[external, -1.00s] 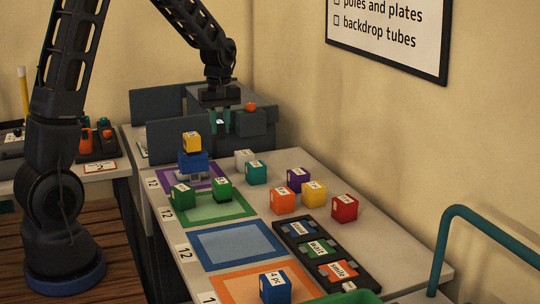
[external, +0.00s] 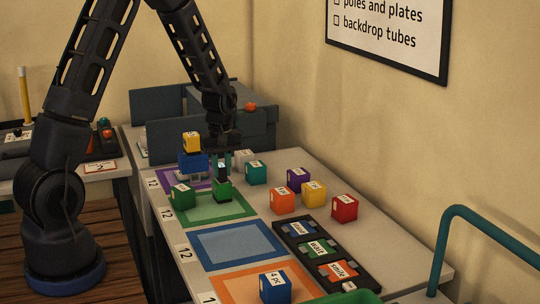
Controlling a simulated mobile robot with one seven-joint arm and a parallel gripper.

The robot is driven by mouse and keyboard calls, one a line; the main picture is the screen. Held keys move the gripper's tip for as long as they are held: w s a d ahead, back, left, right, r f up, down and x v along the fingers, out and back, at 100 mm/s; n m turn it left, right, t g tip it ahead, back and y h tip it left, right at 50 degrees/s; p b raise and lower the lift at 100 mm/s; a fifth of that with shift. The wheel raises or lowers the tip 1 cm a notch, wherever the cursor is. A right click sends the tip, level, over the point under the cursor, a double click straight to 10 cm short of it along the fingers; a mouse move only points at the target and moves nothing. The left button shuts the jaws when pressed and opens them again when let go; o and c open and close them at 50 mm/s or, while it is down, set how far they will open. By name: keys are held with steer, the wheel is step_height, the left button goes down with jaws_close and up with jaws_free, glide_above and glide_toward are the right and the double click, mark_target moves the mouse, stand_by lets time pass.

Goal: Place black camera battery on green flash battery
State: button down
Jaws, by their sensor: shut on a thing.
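The black camera battery (external: 222,172) is a small dark cube with a pale label. My gripper (external: 222,162) points down and is shut on it. It is held directly above the right-hand green cube (external: 222,190), with its lower edge at that cube's top; I cannot tell whether it fully rests there. Another green cube (external: 183,197) sits to the left. Both green cubes are on the green-framed mat (external: 208,216). My fingers partly hide the black battery.
A blue and yellow stack (external: 192,157) stands close behind on the purple-framed mat. White, teal, purple, orange, yellow and red (external: 344,208) cubes lie to the right. A black labelled tray (external: 283,227) and a blue cube (external: 275,287) are in front. The blue-framed mat (external: 226,247) is empty.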

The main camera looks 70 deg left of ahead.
mark_target(222, 166)
steer(key=shift+f, duration=0.1)
steer(key=c, duration=1.2)
jaws_free()
steer(key=shift+c, duration=0.2)
step_height(222, 166, up, 12)
steer(key=s+d+r+m+t, duration=0.1)
steer(key=s+d+r+m, duration=0.3)
steer(key=d+r, duration=0.55)
steer(key=s+d+r+m+t, duration=0.1)
steer(key=s+d+r+m, duration=0.4)
steer(key=s+d, duration=0.5)
steer(key=s+d+r+m+t, duration=0.2)
steer(key=s+d+r+m, duration=0.3)
steer(key=s+d+m, duration=0.4)
steer(key=shift+s+d+t, duration=0.3)
steer(key=shift+s+d, duration=0.3)
steer(key=shift+s, duration=0.2)
